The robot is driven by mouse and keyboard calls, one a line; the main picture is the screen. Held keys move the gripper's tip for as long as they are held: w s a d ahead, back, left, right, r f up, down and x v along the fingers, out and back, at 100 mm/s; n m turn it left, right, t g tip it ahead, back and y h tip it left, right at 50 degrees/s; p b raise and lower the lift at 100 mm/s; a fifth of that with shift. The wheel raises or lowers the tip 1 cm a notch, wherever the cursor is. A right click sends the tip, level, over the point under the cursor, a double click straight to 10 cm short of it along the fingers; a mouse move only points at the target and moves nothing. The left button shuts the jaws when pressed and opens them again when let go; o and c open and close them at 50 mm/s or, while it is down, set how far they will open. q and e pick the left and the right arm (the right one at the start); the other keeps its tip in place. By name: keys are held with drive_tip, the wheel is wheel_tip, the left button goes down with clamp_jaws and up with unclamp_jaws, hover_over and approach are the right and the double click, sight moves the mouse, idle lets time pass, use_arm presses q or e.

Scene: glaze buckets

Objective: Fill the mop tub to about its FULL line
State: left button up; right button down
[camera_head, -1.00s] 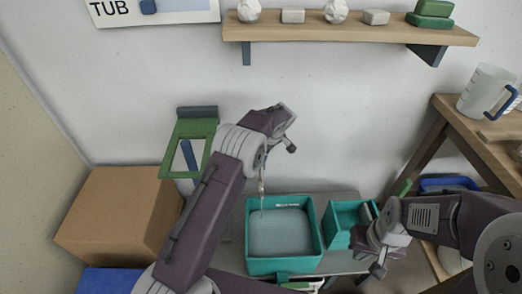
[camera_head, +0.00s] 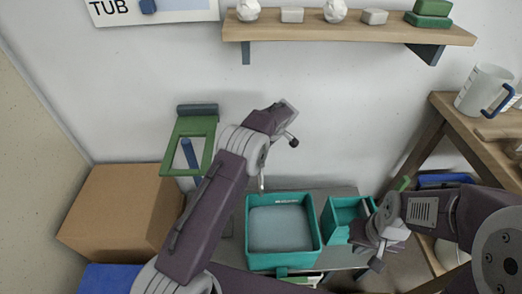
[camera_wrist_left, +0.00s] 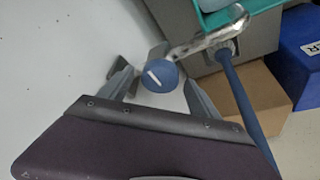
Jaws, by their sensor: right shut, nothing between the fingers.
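The teal mop tub (camera_head: 312,232) stands low by the wall with grey-blue water (camera_head: 280,229) in it. A small pale mark shows on its back inner wall, just above the water; I cannot read it. A metal spout (camera_head: 261,180) points down over its back left part, with no clear stream below. In the left wrist view, the round blue tap knob (camera_wrist_left: 160,77) sits between the spread fingers of my left gripper (camera_wrist_left: 160,92), with gaps on both sides. My right gripper (camera_head: 378,262) is shut and empty, in front of the smaller teal compartment (camera_head: 340,220).
A cardboard box (camera_head: 120,215) and a blue box (camera_head: 108,280) stand at left. A green frame (camera_head: 197,130) with a blue handle stands near the wall. A shelf (camera_head: 350,33) is above; a wooden table (camera_head: 470,125) with a white jug (camera_head: 483,88) is at right.

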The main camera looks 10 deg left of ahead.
use_arm(q)
drive_tip(key=p+v, duration=0.2)
drive_tip(key=v, duration=0.7)
idle(0.4)
